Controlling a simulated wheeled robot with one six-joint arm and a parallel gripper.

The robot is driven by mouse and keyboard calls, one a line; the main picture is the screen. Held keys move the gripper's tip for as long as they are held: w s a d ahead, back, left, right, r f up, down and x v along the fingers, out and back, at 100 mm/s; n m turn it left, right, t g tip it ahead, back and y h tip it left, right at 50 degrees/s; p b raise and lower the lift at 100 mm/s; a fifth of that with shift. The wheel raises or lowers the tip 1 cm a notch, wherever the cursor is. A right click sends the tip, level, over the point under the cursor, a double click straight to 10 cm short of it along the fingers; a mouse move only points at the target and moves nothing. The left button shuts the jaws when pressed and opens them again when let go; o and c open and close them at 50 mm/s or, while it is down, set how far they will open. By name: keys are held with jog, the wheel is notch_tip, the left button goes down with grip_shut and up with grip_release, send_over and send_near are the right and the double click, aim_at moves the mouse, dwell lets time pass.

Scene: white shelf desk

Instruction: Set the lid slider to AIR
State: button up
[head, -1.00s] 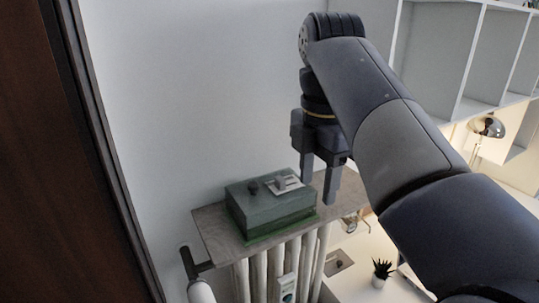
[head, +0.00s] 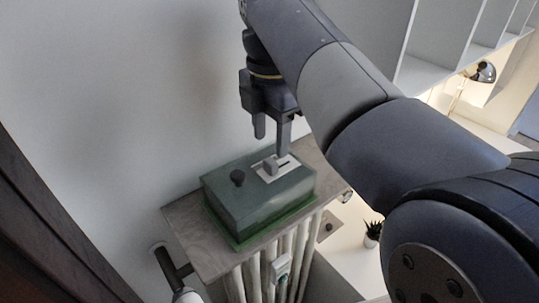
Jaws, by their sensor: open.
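A green box (head: 259,205) sits on a grey wooden shelf board above a radiator. Its lid has a dark round knob (head: 237,177) on the left and a light plate (head: 278,167) on the right. On the plate is a grey slider (head: 270,165) beside a dark slot. Any lettering on the plate is too small to read. My gripper (head: 271,146) is open and points down just above and behind the lid. Its right fingertip is close to the plate in the picture; I cannot tell whether it touches.
The shelf board (head: 188,228) is bare on its left. The white radiator (head: 262,277) stands below with a valve at lower left. A potted plant (head: 373,232) and a chrome lamp (head: 482,72) are at right. White shelving (head: 450,40) is at upper right.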

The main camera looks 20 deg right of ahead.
aim_at(271, 162)
jog(key=shift+f, duration=2.75)
grip_shut()
